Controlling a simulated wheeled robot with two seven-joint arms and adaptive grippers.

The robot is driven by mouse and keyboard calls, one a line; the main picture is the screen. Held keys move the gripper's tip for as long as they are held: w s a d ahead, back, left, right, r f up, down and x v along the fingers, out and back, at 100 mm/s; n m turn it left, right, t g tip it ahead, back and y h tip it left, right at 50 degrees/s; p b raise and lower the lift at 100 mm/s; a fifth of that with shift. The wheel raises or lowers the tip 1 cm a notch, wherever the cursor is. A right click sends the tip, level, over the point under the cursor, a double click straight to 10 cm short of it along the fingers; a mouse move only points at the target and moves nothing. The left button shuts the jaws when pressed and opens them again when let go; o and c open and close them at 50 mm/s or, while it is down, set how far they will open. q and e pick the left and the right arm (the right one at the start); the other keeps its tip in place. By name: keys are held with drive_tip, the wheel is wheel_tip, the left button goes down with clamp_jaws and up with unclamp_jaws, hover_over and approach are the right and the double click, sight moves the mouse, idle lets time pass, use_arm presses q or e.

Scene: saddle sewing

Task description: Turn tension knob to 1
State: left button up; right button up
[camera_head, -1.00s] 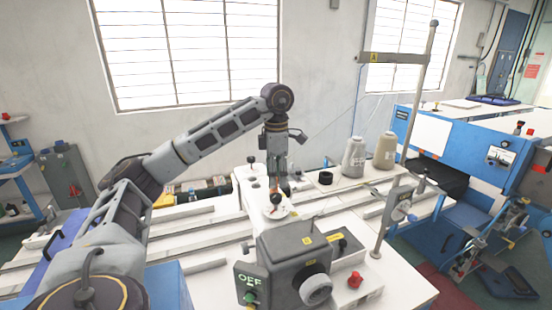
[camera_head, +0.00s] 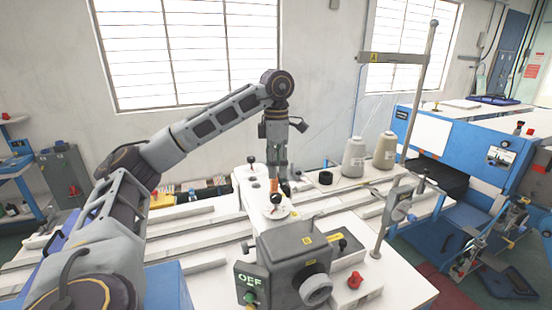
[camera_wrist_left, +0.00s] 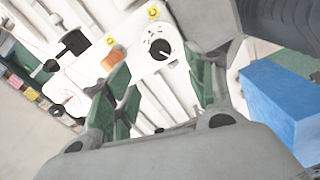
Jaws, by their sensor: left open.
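A black knob (camera_wrist_left: 159,47) sits on a white round dial with dark markings in the left wrist view. Its marks are too small to read. In the head view a small dark knob on a white dial (camera_head: 277,212) lies just below my left gripper (camera_head: 276,184). In the left wrist view my left gripper (camera_wrist_left: 158,88) is open, with its green-padded fingers spread and nothing between them. The dial appears beyond the fingertips, and I see no contact. My right gripper is not in view.
Thread cones (camera_head: 354,157) and a tall metal post (camera_head: 408,130) stand to the right.

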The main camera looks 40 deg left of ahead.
use_arm(q)
drive_tip(key=shift+r, duration=1)
drive_tip(key=shift+r, duration=0.1)
idle(0.5)
